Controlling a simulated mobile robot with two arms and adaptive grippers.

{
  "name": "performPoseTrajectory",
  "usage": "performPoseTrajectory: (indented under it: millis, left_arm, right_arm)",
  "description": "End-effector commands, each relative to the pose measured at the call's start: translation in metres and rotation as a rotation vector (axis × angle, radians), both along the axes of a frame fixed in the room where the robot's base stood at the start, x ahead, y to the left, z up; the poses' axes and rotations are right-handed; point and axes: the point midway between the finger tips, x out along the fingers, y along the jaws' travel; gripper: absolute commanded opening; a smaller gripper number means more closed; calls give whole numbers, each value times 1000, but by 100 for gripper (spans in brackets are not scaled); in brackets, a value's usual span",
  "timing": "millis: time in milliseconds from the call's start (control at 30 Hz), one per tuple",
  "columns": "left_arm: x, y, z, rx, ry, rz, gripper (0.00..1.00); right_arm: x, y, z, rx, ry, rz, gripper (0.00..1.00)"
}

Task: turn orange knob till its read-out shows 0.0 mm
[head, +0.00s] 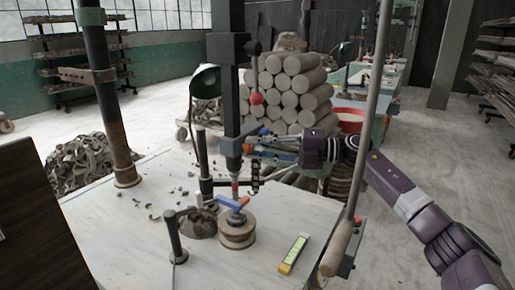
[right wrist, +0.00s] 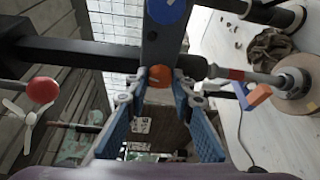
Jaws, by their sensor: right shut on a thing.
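The orange knob (right wrist: 158,77) shows in the right wrist view between the fingertips, on a dark arm of the press. My right gripper (right wrist: 158,88) is shut on it from both sides; its blue-padded fingers reach up from below in that view. In the head view my right gripper (head: 254,140) comes from the right and meets the dark press column (head: 232,105) at about mid-height. The knob is mostly hidden by the fingers there. I cannot make out any read-out figure in either view. My left gripper is not in view.
A red ball handle (head: 257,98) hangs above the gripper. Below, a blue-and-orange piece (head: 227,202) lies above a round brown block (head: 236,232) on the pale table (head: 130,235). A yellow-green bar (head: 294,253) lies near the right edge. A long grey lever (head: 372,110) stands before my right arm.

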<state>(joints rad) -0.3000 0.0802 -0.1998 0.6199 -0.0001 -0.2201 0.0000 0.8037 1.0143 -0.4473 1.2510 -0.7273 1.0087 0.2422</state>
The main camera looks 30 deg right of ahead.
Motion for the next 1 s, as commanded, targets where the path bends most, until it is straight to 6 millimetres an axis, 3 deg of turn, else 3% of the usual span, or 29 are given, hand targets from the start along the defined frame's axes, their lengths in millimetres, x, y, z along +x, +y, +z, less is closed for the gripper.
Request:
performPoseTrajectory:
  millis: [133,167,300,667,1000]
  left_arm:
    - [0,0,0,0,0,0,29]
    - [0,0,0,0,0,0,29]
    - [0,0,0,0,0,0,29]
    - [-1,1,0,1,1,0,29]
    - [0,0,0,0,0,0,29]
  right_arm:
    - [-1,1,-2,-1,4,3,0]
    - [-1,1,-2,-1,4,3,23]
    - [0,1,-2,-1,3,3,39]
    - [-3,-3,-1,0,3,0,40]
    - [-40,-54,0,-2,7,-3,40]
